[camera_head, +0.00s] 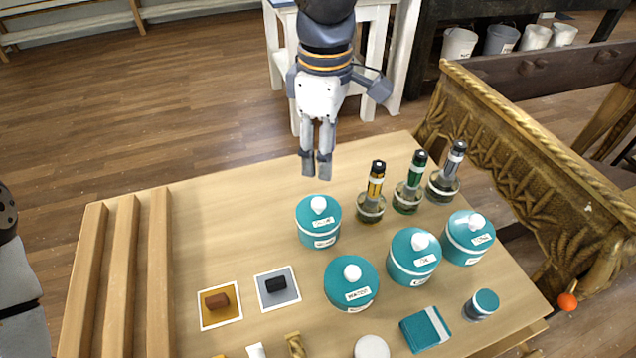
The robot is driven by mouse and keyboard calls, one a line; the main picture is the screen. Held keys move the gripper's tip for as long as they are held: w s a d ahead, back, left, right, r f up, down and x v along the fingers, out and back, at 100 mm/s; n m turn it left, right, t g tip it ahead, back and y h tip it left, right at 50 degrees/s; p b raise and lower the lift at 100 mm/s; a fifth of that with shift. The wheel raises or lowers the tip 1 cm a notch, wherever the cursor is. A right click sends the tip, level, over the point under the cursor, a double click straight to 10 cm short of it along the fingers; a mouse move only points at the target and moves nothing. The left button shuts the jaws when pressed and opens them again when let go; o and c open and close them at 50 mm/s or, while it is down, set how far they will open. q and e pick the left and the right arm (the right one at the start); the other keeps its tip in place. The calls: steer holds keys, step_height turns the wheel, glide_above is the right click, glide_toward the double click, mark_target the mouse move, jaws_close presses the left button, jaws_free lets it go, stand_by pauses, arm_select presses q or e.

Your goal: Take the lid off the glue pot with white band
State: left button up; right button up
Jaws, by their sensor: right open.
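Several lidded teal pots with white knobs and small labels stand on the wooden table (235,200): one nearest my gripper (319,230), one in front (340,290), and two at the right (405,262) (462,245). Three glass vessels with tall dark-topped stoppers stand behind them, banded yellow (375,186), green (416,172) and pale grey-white (455,160). I cannot tell for sure which is the glue pot with white band; the pale-banded vessel fits. My right gripper (316,170) is open and empty, pointing down above the table's far part, left of the vessels. My left gripper is out of view.
Wooden rails (122,270) line the left side. Two small squares with dark blocks (220,310) (278,296), a teal booklet (425,331) and a small teal-topped jar (482,304) lie in front. A carved gilt panel (530,160) rises along the right. The far-left tabletop is clear.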

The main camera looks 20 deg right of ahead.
mark_target(319, 202)
steer(key=f, duration=0.8)
steer(key=f+b, duration=0.1)
steer(key=f, duration=0.2)
steer(key=shift+s+a+f, duration=0.15)
steer(key=shift+a+f, duration=0.2)
steer(key=shift+f, duration=0.05)
jaws_close()
